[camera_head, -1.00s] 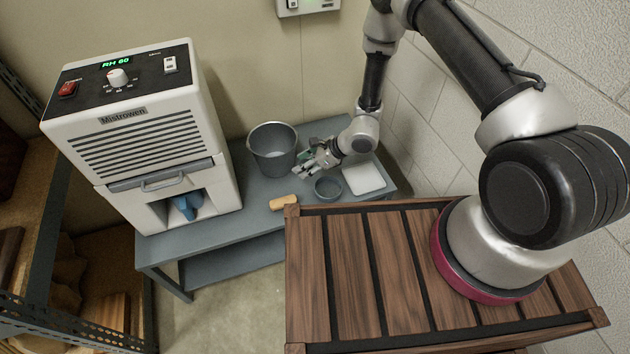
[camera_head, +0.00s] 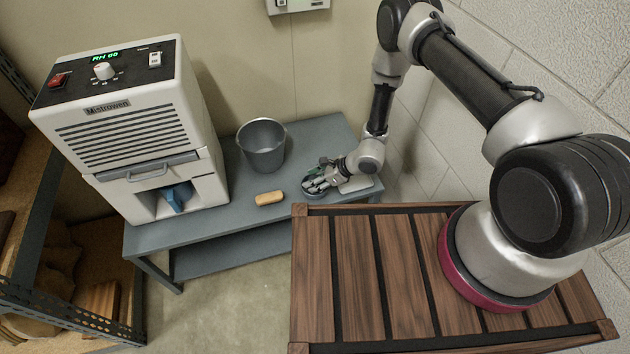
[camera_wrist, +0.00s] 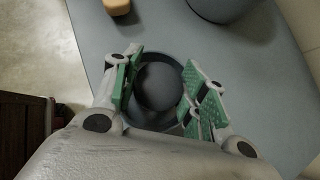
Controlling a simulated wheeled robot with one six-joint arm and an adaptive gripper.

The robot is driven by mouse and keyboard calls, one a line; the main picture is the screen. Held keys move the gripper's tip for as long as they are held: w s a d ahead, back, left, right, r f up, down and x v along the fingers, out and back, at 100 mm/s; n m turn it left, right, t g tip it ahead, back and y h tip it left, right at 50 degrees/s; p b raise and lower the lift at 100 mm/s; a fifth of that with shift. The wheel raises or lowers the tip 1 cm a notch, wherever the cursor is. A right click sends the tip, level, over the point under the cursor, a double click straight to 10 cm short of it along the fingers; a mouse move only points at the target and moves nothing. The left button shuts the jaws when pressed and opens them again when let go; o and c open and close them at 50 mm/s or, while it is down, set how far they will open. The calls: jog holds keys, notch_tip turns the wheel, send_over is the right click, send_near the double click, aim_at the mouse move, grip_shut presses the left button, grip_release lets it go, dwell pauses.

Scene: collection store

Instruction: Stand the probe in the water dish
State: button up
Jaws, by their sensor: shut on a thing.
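My gripper (camera_head: 318,182) is over the water dish (camera_head: 313,195), a small dark round dish on the grey bench, which it partly hides in the head view. In the wrist view the green-padded fingers of my gripper (camera_wrist: 163,88) stand on either side of a grey rounded thing, which I take to be the probe (camera_wrist: 157,88). The gripper is shut on it. The dark rim of the dish (camera_wrist: 165,58) shows around and behind it. Whether the probe touches the dish floor I cannot tell.
A grey bucket (camera_head: 262,147) stands behind the dish, and a tan block (camera_head: 269,198) lies to its left. A white flat pad (camera_head: 356,184) lies right of the dish, partly under my wrist. A white machine (camera_head: 130,130) fills the bench's left end. A slatted wooden surface (camera_head: 350,270) is in front.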

jog(key=shift+f, duration=0.3)
jog(key=shift+f, duration=0.3)
jog(key=o, duration=0.8)
